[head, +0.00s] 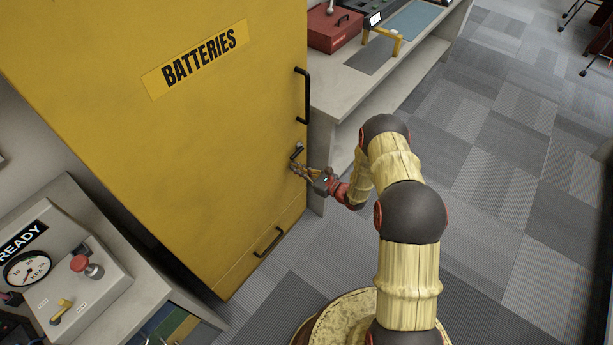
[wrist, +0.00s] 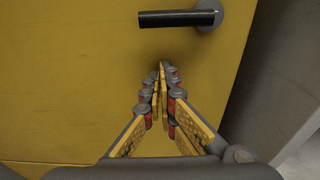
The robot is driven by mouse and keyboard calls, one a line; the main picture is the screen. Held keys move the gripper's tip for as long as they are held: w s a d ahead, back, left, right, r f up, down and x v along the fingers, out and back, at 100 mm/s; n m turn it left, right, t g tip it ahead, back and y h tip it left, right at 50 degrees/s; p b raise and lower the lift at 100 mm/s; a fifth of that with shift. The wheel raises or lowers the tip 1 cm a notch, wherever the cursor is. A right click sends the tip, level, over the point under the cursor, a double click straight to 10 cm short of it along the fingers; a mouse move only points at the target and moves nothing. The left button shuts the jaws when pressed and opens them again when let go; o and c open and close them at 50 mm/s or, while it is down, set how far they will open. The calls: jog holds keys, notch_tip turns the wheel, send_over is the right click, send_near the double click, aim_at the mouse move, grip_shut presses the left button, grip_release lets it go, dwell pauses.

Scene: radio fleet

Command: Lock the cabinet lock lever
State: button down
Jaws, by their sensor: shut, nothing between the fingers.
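The yellow cabinet (head: 190,150) has a label reading BATTERIES and a closed door. Its lock lever (head: 297,152) is small and dark, near the right edge of the door below the tall handle. In the wrist view the lock lever (wrist: 178,18) points left from a grey round base at its right end, lying about level. My gripper (head: 296,169) is at the door just below the lever. In the wrist view my gripper (wrist: 162,66) is shut and empty, its fingertips together below the lever and apart from it. Whether the tips touch the door I cannot tell.
A tall black handle (head: 303,96) stands out above the lever. A lower drawer handle (head: 268,242) is near the floor. A grey workbench (head: 335,100) adjoins the cabinet's right side. A control box (head: 75,265) stands at lower left. Carpeted floor (head: 510,190) is open at right.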

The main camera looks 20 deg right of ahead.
aim_at(293, 157)
jog(key=r, duration=0.3)
jog(key=shift+s+d+r, duration=0.35)
jog(key=shift+s, duration=0.05)
